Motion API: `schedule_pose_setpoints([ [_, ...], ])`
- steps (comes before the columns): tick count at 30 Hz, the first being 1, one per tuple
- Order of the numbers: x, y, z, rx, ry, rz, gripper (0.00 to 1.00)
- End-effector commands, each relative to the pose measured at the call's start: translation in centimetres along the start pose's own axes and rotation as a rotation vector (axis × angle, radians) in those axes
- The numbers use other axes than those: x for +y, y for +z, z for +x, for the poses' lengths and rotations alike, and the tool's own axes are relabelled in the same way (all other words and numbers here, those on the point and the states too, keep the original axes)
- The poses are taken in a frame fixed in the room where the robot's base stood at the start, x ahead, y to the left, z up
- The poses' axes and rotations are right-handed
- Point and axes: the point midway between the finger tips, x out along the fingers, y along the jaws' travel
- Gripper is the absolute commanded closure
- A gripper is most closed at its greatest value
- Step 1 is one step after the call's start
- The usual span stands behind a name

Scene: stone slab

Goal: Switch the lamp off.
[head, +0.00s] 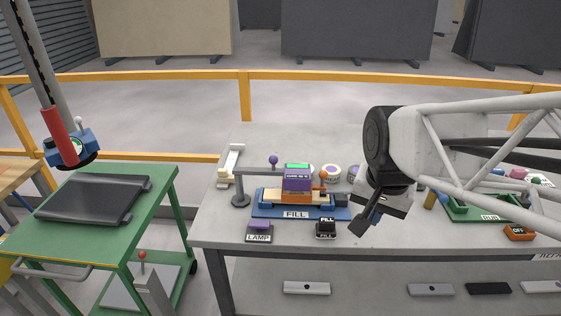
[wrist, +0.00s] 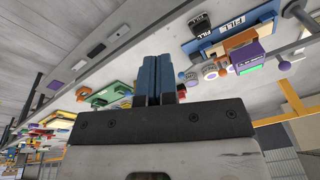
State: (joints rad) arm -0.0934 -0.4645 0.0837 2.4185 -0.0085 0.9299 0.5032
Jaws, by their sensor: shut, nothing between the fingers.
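The lamp switch (head: 259,225) is a purple rocker on a dark base with a LAMP label, at the front left of the grey slab table. I cannot tell its on or off position. A lit lamp cannot be made out. My gripper (head: 362,226) is above the table, right of the switch and well apart from it. Its blue fingers point down and left. In the wrist view the fingers (wrist: 160,78) are together and empty. A purple piece at that view's top right edge may be the switch, but it is cut off.
A black FILL switch (head: 326,228) stands between the lamp switch and my gripper. Behind are a blue FILL tray (head: 345,211) with a purple block (head: 297,182) and a grey post (head: 240,187). An orange OFF switch (head: 519,232) is at the right. A green cart (head: 60,240) stands left.

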Motion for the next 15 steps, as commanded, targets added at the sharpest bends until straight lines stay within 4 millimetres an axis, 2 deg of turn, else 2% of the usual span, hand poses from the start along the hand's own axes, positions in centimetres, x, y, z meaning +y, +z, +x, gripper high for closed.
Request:
schedule_pose_setpoints([
  [15, -7.8, -4.7, 2.5, -0.053, 0.026, 0.365, 1.00],
])
